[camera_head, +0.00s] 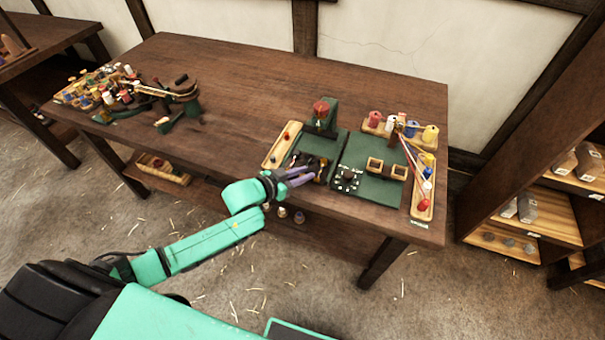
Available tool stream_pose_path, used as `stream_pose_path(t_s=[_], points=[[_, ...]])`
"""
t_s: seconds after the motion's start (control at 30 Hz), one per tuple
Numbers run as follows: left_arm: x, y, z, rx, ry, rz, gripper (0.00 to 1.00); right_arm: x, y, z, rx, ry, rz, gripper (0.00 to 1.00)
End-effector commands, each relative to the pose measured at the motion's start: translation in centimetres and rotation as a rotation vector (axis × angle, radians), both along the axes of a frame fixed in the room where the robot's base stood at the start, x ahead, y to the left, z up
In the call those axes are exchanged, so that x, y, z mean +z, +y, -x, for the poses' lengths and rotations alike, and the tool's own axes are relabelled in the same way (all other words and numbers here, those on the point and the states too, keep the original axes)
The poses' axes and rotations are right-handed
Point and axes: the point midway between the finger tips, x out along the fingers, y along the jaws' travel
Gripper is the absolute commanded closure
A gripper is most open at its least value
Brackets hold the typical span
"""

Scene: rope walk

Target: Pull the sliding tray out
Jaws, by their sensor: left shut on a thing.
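My left gripper (299,177) reaches in from the left to the front edge of the workbench (230,110). Its purple fingers are shut at the front of a dark green device base (316,144), by small dark and brass-coloured parts. The fingers cover what they hold, which seems to be the front of the sliding tray; its outline is hard to make out. A red-topped green post (322,116) stands at the back of this base. My right gripper is not in view.
A narrow wooden tray (282,145) lies left of the device. A spool rack (400,131) and an angled wooden strip (421,195) stand right. Spools and a green clamp crowd the bench's left end. The middle is clear. Shelves (560,205) stand at far right.

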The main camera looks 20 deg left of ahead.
Motion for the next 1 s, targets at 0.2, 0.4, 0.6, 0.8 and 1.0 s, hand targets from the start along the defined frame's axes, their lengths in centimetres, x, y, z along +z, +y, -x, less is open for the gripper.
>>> stream_pose_path(t_s=[0.2, 0.4, 0.6, 0.8, 1.0], points=[[-0.3, -0.2, 0.2, -0.002, 0.007, 0.002, 0.43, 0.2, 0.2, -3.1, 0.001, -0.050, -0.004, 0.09], [-0.2, -0.1, 0.1, -0.002, 0.004, 0.001, 0.43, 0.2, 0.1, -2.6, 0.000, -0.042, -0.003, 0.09], [0.0, 0.2, 0.7, -0.001, 0.005, 0.001, 0.43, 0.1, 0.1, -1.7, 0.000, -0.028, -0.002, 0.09], [1.4, 2.2, 4.1, -0.001, 0.009, -0.001, 0.43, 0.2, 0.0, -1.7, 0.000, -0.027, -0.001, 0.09], [3.4, 4.4, 7.9, -0.003, 0.009, -0.001, 0.43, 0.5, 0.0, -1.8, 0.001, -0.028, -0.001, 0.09]])
